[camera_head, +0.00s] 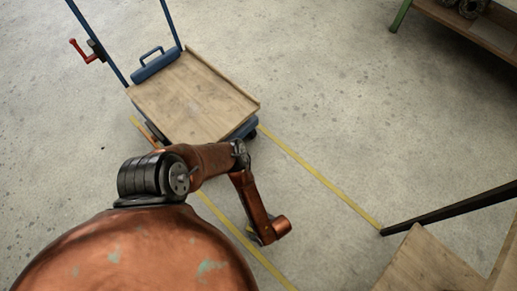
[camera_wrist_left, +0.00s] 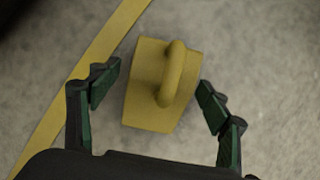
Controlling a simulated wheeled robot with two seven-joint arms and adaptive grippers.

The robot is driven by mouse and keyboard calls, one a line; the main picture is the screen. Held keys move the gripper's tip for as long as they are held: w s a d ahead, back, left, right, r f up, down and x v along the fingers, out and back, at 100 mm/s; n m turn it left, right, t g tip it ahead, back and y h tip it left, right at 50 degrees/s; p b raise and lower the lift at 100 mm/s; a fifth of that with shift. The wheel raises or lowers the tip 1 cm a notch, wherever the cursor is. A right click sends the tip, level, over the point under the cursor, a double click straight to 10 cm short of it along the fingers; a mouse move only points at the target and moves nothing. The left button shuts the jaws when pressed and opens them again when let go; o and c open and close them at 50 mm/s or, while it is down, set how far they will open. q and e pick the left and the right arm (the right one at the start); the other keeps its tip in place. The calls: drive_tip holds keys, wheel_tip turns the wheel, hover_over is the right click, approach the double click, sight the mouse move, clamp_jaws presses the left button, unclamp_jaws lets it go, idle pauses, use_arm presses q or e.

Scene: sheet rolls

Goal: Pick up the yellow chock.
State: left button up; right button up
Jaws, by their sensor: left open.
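The yellow chock (camera_wrist_left: 145,95) lies on the concrete floor in the left wrist view, a wedge-like block with a looped handle on top. My left gripper (camera_wrist_left: 158,80) is open, with one green-padded finger on each side of the chock and a visible gap on both sides. In the head view my left arm reaches down to the floor, and its wrist hides most of the gripper and the chock. My right gripper is in neither view.
A platform cart (camera_head: 195,95) with a wooden deck and blue handle stands beyond my arm. Yellow floor lines (camera_head: 320,178) run nearby, one (camera_wrist_left: 95,60) close beside the chock. A wooden surface (camera_head: 430,265) with a dark bar is at lower right. A bench (camera_head: 480,30) stands at upper right.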

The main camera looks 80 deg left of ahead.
use_arm(q)
drive_tip(key=shift+c, duration=0.6)
drive_tip(key=c, duration=1.5)
